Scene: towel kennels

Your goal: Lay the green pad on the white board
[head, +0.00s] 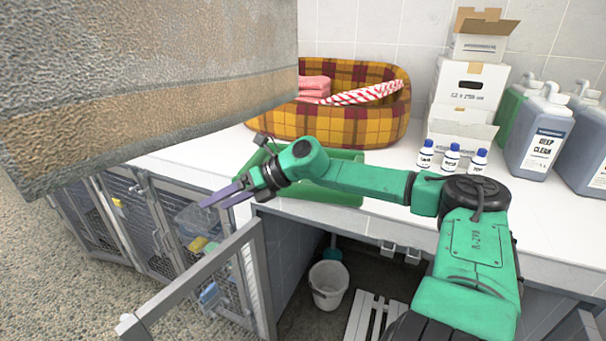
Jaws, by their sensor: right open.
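My right gripper (227,196) reaches in from the right with its purple fingers apart, empty, in front of the counter's front edge and above the cage fronts. A green, raised-rim, tray-like thing (335,196) lies on the white counter (390,210) behind and below my right forearm, which partly hides it. I cannot make out a separate flat green pad. A white slatted board (372,318) is low under the counter, partly hidden by my arm. My left gripper is not in view.
A large grey-brown textured block (150,80) fills the upper left, close to the camera. A plaid basket (375,120) with towels (360,94), small bottles (450,158), boxes (470,85) and jugs (540,135) stand on the counter. An open mesh door (190,285) juts out near a bucket (328,285).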

